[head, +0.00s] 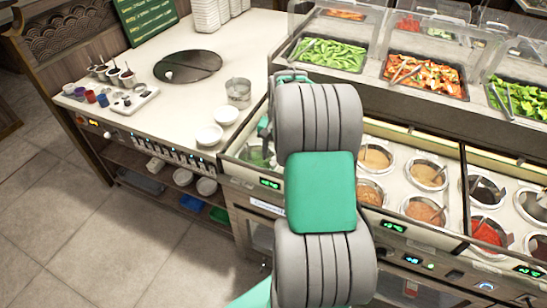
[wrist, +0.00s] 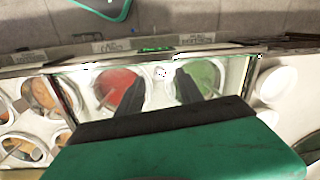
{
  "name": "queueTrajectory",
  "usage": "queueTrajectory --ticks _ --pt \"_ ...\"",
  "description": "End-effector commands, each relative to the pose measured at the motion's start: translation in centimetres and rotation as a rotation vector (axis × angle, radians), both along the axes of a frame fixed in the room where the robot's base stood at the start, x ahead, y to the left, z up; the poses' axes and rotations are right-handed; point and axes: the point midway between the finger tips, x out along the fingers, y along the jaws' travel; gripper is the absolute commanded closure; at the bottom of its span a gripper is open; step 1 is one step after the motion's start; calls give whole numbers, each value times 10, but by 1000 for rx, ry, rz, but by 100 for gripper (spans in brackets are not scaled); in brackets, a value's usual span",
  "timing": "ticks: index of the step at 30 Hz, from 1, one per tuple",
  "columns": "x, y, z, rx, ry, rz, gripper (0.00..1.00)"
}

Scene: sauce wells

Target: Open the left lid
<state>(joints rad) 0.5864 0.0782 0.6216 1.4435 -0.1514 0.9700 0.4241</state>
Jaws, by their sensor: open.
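The left lid (wrist: 238,78) is a clear pane over a section with a red sauce well (wrist: 112,90) and a green sauce well (wrist: 205,75) in the wrist view. It looks closed. A small pale spot, perhaps its knob, lies near the front edge. My gripper (wrist: 158,82) is open above the lid, its two dark fingers apart on either side of that spot. I cannot tell whether they touch the lid. In the head view my arm hides most of this section; the green well (head: 258,155) shows at its left.
Uncovered-looking sauce wells (head: 428,174) lie to the right in the head view. Food trays (head: 330,54) under clear covers stand behind. White bowls (head: 209,136) and a metal pot (head: 238,92) sit on the counter at left. The floor in front is clear.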

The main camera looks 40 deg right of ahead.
Motion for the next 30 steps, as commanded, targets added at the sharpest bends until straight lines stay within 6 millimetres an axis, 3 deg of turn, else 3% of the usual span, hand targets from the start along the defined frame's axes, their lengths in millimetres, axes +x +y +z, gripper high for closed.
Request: queueTrajectory --ticks 6,14,30 --pt "2 2 -29 -1 -1 0 56" --pt "3 2 -32 -2 -2 2 56" --pt "3 2 -32 -2 -2 2 100"
